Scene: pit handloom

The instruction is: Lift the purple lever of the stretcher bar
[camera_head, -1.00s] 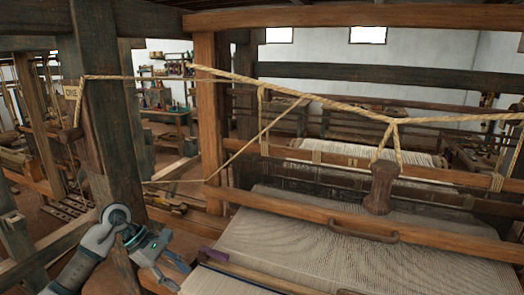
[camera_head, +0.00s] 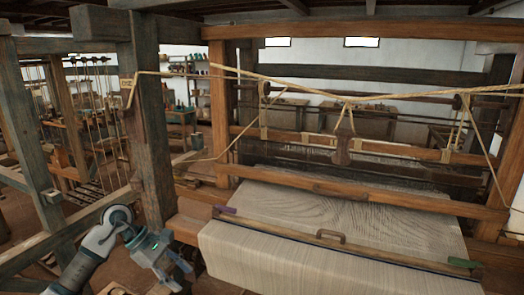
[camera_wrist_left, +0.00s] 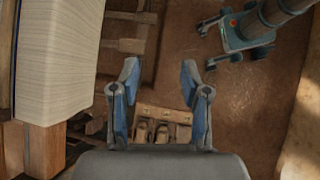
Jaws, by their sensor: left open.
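The stretcher bar (camera_head: 330,239) is a long wooden bar lying across the pale cloth (camera_head: 230,252) at the front of the loom. Its purple lever (camera_head: 226,210) is at the bar's left end and lies low against it. A green piece (camera_head: 465,263) is at the right end. My left gripper (camera_head: 184,268) is left of the cloth's front edge, lower than the purple lever and apart from it. In the left wrist view, the left gripper (camera_wrist_left: 160,68) has its two blue fingers apart with nothing between them. The lever is not in that view. My right gripper is not in view.
A dark upright post (camera_head: 150,125) stands left of the loom, behind my left arm. The wooden beater beam (camera_head: 350,195) crosses behind the stretcher bar, with ropes above. In the left wrist view, the cloth (camera_wrist_left: 58,50) hangs at the left and open floor (camera_wrist_left: 185,30) shows beyond the fingers.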

